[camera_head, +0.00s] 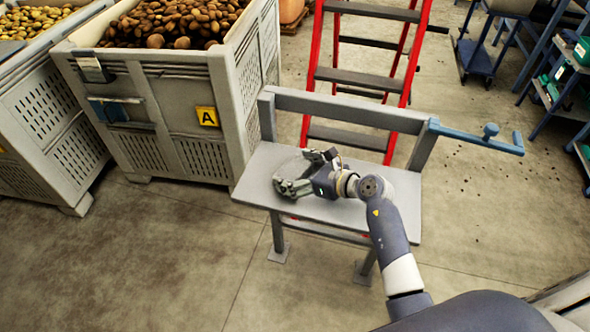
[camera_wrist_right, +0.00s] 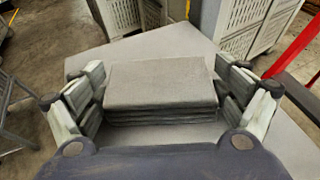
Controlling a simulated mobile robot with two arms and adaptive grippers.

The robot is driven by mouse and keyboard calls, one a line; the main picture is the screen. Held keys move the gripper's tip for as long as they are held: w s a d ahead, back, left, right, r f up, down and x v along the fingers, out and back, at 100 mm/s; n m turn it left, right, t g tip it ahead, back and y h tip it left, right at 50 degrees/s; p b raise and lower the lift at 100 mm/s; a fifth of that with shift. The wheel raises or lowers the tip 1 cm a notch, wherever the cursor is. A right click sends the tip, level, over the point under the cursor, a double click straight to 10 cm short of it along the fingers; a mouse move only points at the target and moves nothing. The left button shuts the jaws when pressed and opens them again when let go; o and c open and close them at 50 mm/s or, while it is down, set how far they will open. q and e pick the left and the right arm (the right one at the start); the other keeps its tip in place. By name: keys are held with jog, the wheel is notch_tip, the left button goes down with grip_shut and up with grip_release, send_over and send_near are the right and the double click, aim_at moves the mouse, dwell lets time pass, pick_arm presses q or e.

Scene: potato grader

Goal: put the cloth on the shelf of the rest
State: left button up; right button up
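The cloth (camera_wrist_right: 160,83) is a grey, folded, layered stack. In the right wrist view it lies flat on the light grey shelf of the rest (camera_wrist_right: 185,40), between my right gripper's fingers. My right gripper (camera_head: 303,172) is low over the left half of the shelf (camera_head: 255,190) in the head view. Its fingers are spread wide, one set on each side of the cloth, with narrow gaps showing. In the head view the cloth is hard to make out among the fingers. My left gripper is not in view.
The rest has a raised back rail (camera_head: 340,107) and a blue bracket (camera_head: 470,138) at its right. A red ladder (camera_head: 312,70) stands behind. A grey potato crate marked A (camera_head: 160,120) stands close at the left. The floor in front is clear.

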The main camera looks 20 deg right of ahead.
jog(key=shift+o, duration=0.8)
jog(key=shift+r, duration=0.2)
jog(key=shift+s+d, duration=0.15)
jog(key=shift+s, duration=0.05)
jog(key=b+v, duration=0.1)
jog(key=v, duration=0.9)
jog(key=shift+s, duration=0.15)
jog(key=shift+s+d+r, duration=0.3)
jog(key=shift+s, duration=0.15)
